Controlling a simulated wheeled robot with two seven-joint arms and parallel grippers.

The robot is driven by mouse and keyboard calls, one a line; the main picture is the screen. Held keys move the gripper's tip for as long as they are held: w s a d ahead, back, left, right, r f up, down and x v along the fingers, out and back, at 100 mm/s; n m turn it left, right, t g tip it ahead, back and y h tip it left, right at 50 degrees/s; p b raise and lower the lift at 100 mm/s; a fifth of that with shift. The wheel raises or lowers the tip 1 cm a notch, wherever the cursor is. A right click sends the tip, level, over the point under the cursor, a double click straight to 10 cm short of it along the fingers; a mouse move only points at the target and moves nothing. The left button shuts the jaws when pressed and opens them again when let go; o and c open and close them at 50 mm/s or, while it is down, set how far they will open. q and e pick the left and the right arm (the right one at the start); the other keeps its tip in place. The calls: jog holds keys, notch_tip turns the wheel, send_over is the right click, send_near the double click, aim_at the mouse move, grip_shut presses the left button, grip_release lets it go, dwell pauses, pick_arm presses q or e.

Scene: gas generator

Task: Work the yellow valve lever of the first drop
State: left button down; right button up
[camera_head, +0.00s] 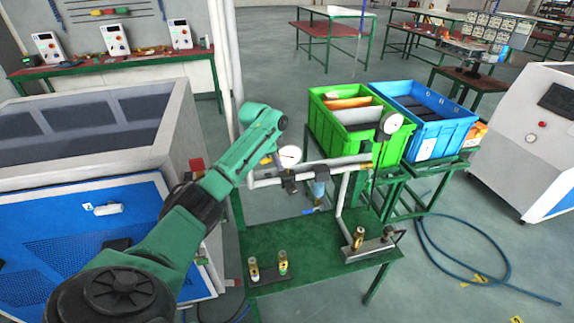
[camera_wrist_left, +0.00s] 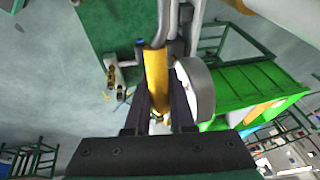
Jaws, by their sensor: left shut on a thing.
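The yellow valve lever (camera_wrist_left: 156,72) stands between the two dark fingers of my left gripper (camera_wrist_left: 160,92) in the left wrist view. The gripper is shut on it. In the head view only a small yellow bit of the lever (camera_head: 266,160) shows beside my green arm, which hides most of the gripper. A round white pressure gauge (camera_head: 289,156) sits just right of the lever; in the left wrist view the gauge (camera_wrist_left: 196,90) is close beside the right finger. Grey pipework (camera_head: 330,163) runs right from there. My right gripper is not in view.
A second gauge (camera_head: 391,122) tops the right end of the pipe. The green table (camera_head: 310,236) below carries small brass fittings. Green (camera_head: 345,115) and blue (camera_head: 420,118) crates stand behind. A blue-fronted machine (camera_head: 80,225) is at the left. A blue hose (camera_head: 470,260) lies on the floor.

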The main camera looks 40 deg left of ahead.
pick_arm(q)
jog(key=f+g+b, duration=0.1)
jog(key=b, duration=0.1)
jog(key=f+g+y+b, duration=0.1)
jog(key=b, duration=0.2)
jog(key=f+g+y+b, duration=0.1)
jog(key=b, duration=0.1)
jog(key=shift+s+a+f, duration=0.15)
jog(key=shift+s+f, duration=0.15)
jog(key=shift+s, duration=0.05)
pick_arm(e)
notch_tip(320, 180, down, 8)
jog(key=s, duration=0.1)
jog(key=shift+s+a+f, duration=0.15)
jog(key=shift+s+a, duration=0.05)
pick_arm(q)
jog(key=shift+s+f, duration=0.1)
jog(key=c, duration=1)
grip_release()
jog(key=shift+o, duration=1.2)
jog(key=shift+w+a, duration=0.15)
jog(key=shift+w, duration=0.1)
jog(key=shift+r, duration=0.2)
